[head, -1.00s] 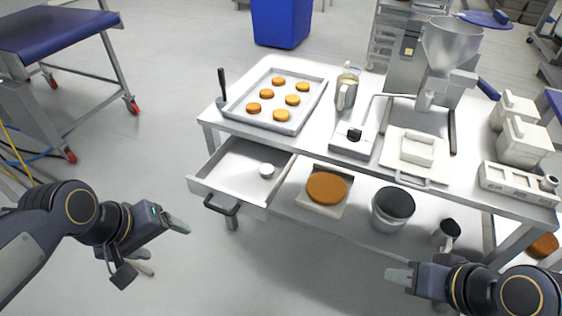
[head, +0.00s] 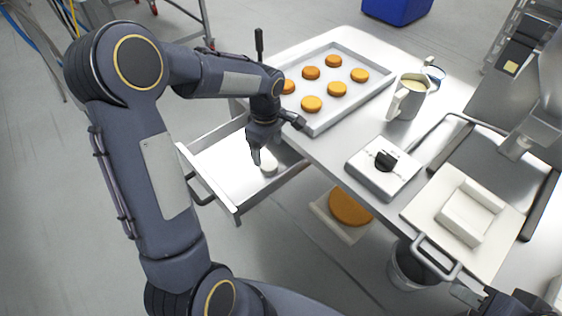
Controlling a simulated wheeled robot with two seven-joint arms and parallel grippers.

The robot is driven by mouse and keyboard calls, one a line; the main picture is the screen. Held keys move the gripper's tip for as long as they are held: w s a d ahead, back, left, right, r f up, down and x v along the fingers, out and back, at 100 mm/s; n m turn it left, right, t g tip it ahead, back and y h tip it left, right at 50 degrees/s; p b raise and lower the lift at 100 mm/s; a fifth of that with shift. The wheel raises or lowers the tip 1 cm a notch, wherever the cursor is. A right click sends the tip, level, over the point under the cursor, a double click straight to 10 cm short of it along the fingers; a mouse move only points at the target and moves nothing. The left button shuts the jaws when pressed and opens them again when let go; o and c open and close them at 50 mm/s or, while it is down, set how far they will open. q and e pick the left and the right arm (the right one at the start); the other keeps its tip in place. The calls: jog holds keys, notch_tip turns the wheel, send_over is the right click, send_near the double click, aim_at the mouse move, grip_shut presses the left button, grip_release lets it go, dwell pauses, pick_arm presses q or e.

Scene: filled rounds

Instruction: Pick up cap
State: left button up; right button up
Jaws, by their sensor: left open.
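The cap (head: 269,164) is a small white round piece lying in the open drawer (head: 214,163), near its right wall. My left gripper (head: 277,143) reaches over the drawer from the left and is open. One finger points down right beside the cap and partly overlaps it in the picture; the other extends to the right, above the cap. I cannot tell whether the finger touches the cap. My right gripper (head: 468,294) shows only in part at the bottom right corner, and its jaw opening is not clear.
A tray (head: 377,63) with several orange-brown rounds stands on the table just behind the drawer. A jug (head: 407,98), a scale-like box (head: 378,173) and a white board with a mould (head: 462,213) are to the right. A dark-topped bin (head: 411,270) stands below.

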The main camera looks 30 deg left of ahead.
aim_at(269, 164)
pick_arm(q)
notch_tip(269, 164, down, 7)
jog(key=shift+w+d+r, duration=0.1)
jog(key=c, duration=1.1)
jog(key=shift+o, duration=0.2)
